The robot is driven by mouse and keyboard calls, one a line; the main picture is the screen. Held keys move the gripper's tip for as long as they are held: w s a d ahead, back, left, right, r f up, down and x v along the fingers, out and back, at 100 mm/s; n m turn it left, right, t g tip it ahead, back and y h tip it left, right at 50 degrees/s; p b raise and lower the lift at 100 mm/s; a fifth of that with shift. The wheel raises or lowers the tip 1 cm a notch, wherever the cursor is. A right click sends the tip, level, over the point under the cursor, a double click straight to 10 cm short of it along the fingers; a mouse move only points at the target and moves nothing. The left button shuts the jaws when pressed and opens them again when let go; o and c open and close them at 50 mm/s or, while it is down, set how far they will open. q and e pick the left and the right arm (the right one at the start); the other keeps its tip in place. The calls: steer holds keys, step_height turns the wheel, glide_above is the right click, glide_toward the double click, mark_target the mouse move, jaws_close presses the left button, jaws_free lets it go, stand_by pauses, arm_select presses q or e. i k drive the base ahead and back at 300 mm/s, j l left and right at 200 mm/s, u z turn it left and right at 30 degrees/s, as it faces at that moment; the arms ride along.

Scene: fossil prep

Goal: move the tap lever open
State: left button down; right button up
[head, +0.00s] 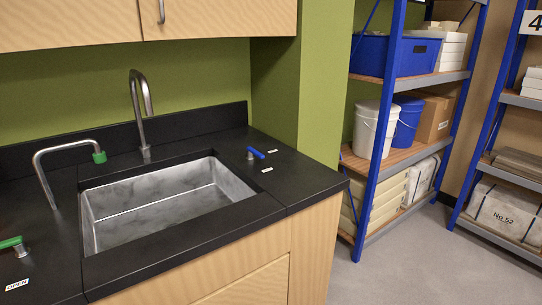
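A blue-handled lever (256,153) stands on the black counter to the right of the sink, with two small white labels beside it that are too small to read. A green-handled lever (12,243) is at the left edge, partly cut off, with an "OPEN" label (17,284) in front of it. A tall curved metal tap (141,110) rises behind the sink. A lower bent metal spout (65,150) with a green tip stands to the left of the sink. Neither of my grippers is in view.
A grey metal sink (165,200) is set into the black counter (190,245). Wooden cabinets (210,18) hang above. Blue-framed shelves (372,150) with buckets, boxes and plaster-wrapped bundles stand at the right. The grey floor (400,270) in front of them is clear.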

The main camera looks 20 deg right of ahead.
mark_target(250, 151)
steer(key=l+z, duration=0.35)
steer(key=i+l+z, duration=0.15)
steer(key=l+z, duration=0.25)
steer(key=l, duration=0.15)
